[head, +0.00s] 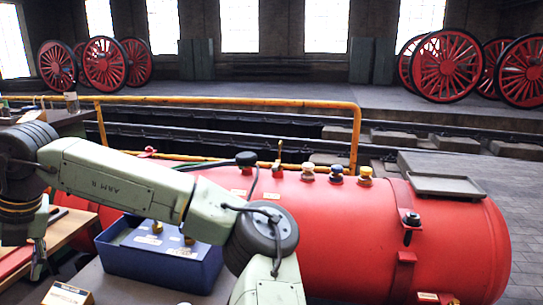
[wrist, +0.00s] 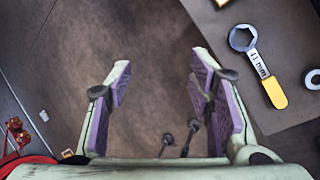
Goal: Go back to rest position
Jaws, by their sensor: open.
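My gripper (wrist: 161,66) is open and empty in the wrist view, with its two purple-padded fingers spread apart over a brown surface (wrist: 150,45). Nothing lies between the fingertips. In the head view my green arm stretches across the front to the left, and part of my gripper (head: 38,258) hangs at the left edge, near a wooden bench (head: 68,232). Its fingertips are hard to make out there.
A spanner marked 11 mm (wrist: 258,66) lies right of my gripper, near a pale ring (wrist: 312,79). A large red boiler (head: 340,235) carries a grey tray (head: 445,186). A yellow rail (head: 250,101) runs behind.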

